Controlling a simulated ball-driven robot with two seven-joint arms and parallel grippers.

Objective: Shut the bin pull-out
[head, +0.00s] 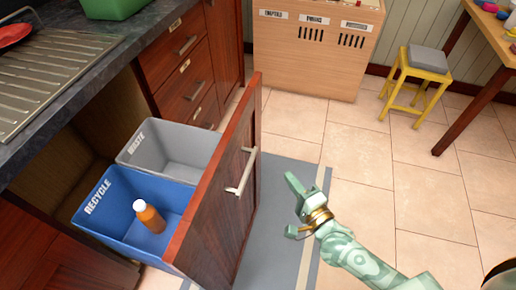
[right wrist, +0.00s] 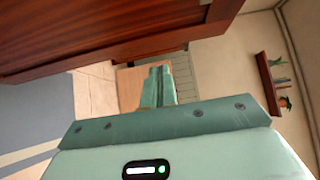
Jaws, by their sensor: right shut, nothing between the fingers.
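The bin pull-out stands open in the head view. Its dark red wood front (head: 222,200) carries a pale bar handle (head: 242,172) on its outer face. Behind the front sit a blue RECYCLE bin (head: 100,213) with an orange bottle (head: 148,216) in it and a grey WASTE bin (head: 170,145). My right gripper (head: 291,205) is in front of the pull-out, to the right of the handle and apart from it. In the right wrist view its fingers (right wrist: 159,86) are together and empty, with the wood front (right wrist: 110,35) above them. My left gripper is not in view.
The dark counter (head: 115,30) with a metal drainer (head: 45,75) is at the left. Closed drawers (head: 185,75) stand beyond the bins. A yellow stool (head: 415,80) and a wooden cabinet (head: 315,60) are at the back. Tiled floor (head: 420,190) lies free to the right.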

